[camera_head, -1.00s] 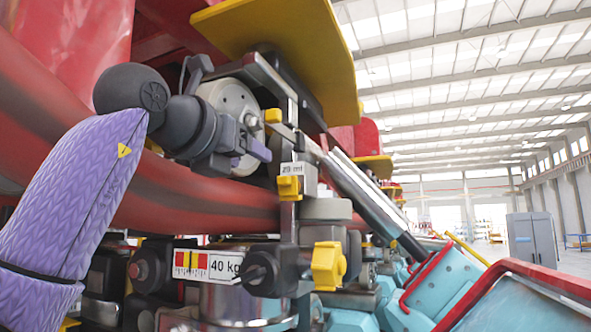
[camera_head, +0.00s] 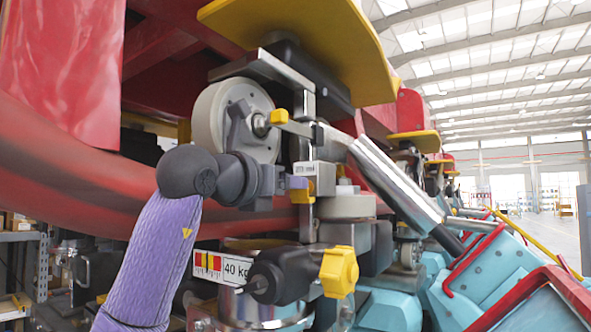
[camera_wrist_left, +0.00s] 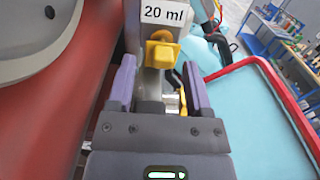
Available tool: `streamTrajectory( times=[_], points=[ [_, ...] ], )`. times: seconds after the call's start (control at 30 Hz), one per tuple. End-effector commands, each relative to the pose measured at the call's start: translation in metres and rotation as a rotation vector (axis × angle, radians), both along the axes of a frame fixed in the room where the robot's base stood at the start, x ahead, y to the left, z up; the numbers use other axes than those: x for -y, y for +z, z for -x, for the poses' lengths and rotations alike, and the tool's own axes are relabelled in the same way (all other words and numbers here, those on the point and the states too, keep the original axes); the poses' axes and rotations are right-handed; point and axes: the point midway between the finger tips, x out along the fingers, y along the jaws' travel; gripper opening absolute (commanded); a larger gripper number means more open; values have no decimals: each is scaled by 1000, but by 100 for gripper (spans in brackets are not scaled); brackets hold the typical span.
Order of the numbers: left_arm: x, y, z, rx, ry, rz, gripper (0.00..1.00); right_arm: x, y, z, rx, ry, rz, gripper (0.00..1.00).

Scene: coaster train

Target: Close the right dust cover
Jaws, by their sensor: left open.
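A small yellow cap (camera_head: 301,192) sits on a grey metal block (camera_head: 325,178) beside the wheel. In the left wrist view the yellow cap (camera_wrist_left: 162,54) hangs below a "20 ml" label. I cannot tell for certain which yellow part is the right dust cover. My left gripper (camera_head: 292,184) is at the block, level with the small cap. In the left wrist view its purple fingers (camera_wrist_left: 156,80) are apart, one on each side of the block below the cap; contact is unclear. My right gripper is not in view.
A grey wheel (camera_head: 232,120) and red rail (camera_head: 90,180) are close to my left arm. A yellow knob (camera_head: 339,271) and a "40 kg" label (camera_head: 232,270) are below. A metal cylinder (camera_head: 395,185) slants right. Turquoise seats with red bars (camera_head: 540,295) stand at right.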

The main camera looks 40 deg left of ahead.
Motion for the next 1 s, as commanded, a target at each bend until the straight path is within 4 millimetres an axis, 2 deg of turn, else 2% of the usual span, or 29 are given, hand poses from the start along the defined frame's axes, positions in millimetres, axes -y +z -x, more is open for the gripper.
streamTrajectory(
  times=[0.03,0.13,0.4,0.7,1.0],
  points=[
    [-1,3,-8,-3,0,1,65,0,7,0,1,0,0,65],
    [-2,2,-16,-1,-1,0,65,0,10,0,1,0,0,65],
    [-2,0,-19,1,-1,-1,63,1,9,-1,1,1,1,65],
    [-2,0,-18,1,-1,0,0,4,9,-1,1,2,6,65],
    [-2,6,-22,-117,0,15,0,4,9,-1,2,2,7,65]
  ],
)
